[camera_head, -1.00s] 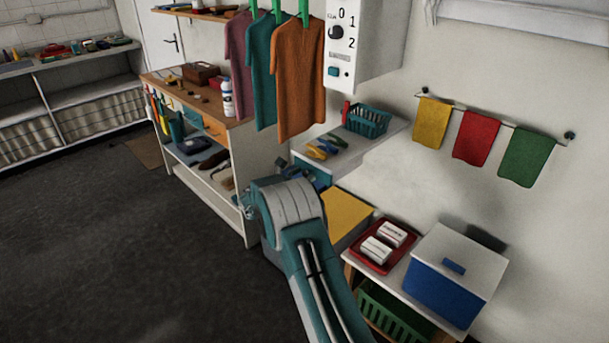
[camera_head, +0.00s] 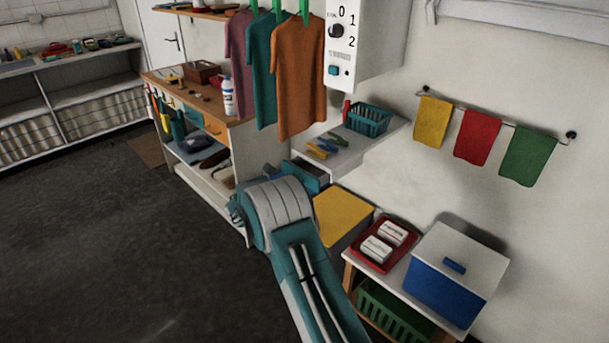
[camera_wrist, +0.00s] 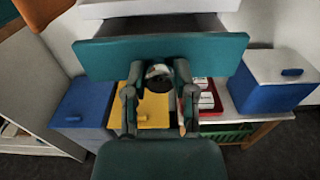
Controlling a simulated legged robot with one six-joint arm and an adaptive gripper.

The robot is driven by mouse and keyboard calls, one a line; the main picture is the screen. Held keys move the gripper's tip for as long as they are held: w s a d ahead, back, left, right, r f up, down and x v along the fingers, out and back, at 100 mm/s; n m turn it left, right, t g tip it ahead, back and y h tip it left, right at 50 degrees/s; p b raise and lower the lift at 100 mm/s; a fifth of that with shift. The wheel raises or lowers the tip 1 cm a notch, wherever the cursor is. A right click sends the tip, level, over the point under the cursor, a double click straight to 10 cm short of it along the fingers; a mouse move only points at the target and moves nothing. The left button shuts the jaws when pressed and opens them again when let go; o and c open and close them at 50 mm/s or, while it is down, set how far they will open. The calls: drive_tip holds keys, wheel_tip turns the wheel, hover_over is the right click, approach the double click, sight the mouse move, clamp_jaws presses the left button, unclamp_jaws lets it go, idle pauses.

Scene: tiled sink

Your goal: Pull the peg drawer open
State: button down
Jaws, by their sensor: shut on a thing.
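The peg drawer has a wide teal front (camera_wrist: 215,52) that fills the upper middle of the wrist view. A dark strip of the drawer's inside shows between this front and the white shelf above, so it stands partly open. A round knob (camera_wrist: 158,72) sits at the middle of the front. My gripper (camera_wrist: 158,84) has its two fingers closed around the knob, one on each side. In the head view the teal drawer (camera_head: 316,172) juts out under the white shelf (camera_head: 368,147). My arm hides the gripper and knob there.
Below the drawer are a yellow-topped box (camera_head: 342,214), a red tray (camera_head: 372,257) with white packets and a blue box with a white lid (camera_head: 448,278). A wooden-topped bench (camera_head: 185,92) stands at left. Open dark floor (camera_head: 100,235) lies left of my arm.

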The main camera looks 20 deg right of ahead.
drive_tip(key=v, duration=0.6)
drive_tip(key=shift+a, duration=0.35)
drive_tip(key=shift+r, duration=0.1)
drive_tip(key=shift+c, duration=2)
unclamp_jaws()
drive_tip(key=shift+w, duration=0.1)
drive_tip(key=v, duration=1.2)
